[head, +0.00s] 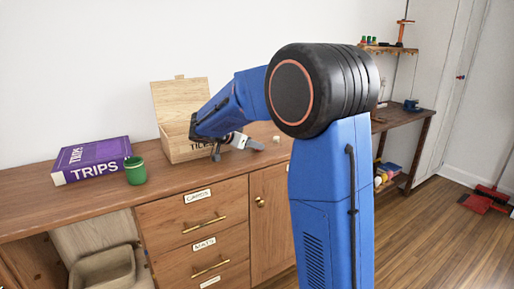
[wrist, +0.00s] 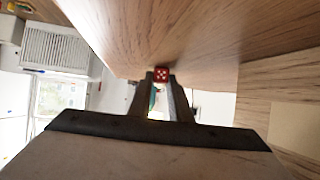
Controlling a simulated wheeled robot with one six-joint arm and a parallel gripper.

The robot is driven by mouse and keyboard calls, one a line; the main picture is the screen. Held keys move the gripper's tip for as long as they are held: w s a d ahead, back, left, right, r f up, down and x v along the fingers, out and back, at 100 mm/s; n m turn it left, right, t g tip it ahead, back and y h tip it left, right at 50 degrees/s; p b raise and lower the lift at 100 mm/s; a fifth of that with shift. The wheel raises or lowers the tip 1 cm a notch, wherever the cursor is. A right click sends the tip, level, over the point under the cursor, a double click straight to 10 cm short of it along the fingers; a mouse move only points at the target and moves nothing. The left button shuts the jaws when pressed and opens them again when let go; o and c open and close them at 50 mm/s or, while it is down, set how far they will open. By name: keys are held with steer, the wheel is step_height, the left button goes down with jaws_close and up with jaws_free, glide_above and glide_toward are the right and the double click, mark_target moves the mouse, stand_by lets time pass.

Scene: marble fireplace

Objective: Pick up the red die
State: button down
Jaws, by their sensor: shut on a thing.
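The red die (wrist: 161,74) is a small red cube with white pips, seen in the wrist view between the tips of my gripper (wrist: 160,82). My gripper is shut on it. In the head view my gripper (head: 236,150) is low over the wooden cabinet top, in front of the open wooden box. The die cannot be made out in the head view. Whether it touches the cabinet top cannot be told.
The open wooden box (head: 182,148) stands behind my gripper, its lid raised. To the left are a purple TRIPS box (head: 92,162) and a green cup (head: 135,170). A small pale object (head: 277,139) lies to the right. The cabinet top (head: 75,200) is bare along its front left.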

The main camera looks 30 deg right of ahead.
step_height(320, 180, up, 10)
stand_by(0.5)
